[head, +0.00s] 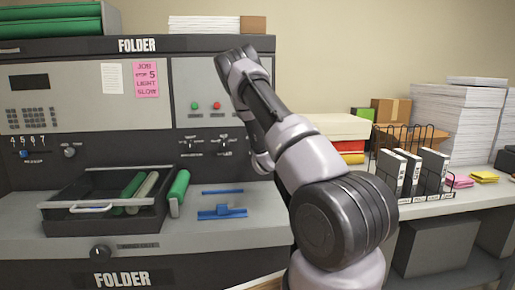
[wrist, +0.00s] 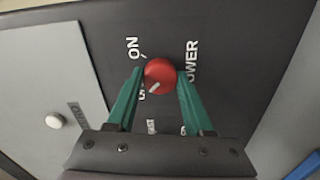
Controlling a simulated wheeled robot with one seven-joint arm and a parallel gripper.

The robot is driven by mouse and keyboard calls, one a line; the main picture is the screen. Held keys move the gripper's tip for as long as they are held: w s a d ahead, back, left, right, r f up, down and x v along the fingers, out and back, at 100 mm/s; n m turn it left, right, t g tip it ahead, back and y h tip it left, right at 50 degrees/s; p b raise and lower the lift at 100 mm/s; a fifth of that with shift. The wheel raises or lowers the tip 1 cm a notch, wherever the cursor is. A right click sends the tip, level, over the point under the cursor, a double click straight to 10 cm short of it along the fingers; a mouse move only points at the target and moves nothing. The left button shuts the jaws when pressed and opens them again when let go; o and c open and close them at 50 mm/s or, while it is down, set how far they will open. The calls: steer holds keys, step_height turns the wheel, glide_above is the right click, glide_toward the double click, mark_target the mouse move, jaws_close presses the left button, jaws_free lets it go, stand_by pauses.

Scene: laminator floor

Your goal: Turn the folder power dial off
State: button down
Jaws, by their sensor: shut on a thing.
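The red power dial (wrist: 160,74) shows in the wrist view on a dark panel, with the words ON and POWER beside it. Its pale pointer mark aims to the lower left of the picture, away from the ON label and toward lettering partly covered by a finger. My gripper (wrist: 158,75) is shut on the dial, one green finger on each side of it. In the head view the folder (head: 137,45) is a dark and grey machine. My arm hides the dial and my gripper there.
A black tray (head: 60,222) with green and beige rollers sits on the machine's ledge, with blue parts (head: 222,212) beside it. A wire rack (head: 436,192) of binders stands on the right counter. A white knob (wrist: 54,120) shows left of my gripper in the wrist view.

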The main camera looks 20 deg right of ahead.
steer(key=shift+c, duration=1.4)
jaws_free()
steer(key=v, duration=1)
steer(key=shift+s+a, duration=0.2)
steer(key=shift+s, duration=0.2)
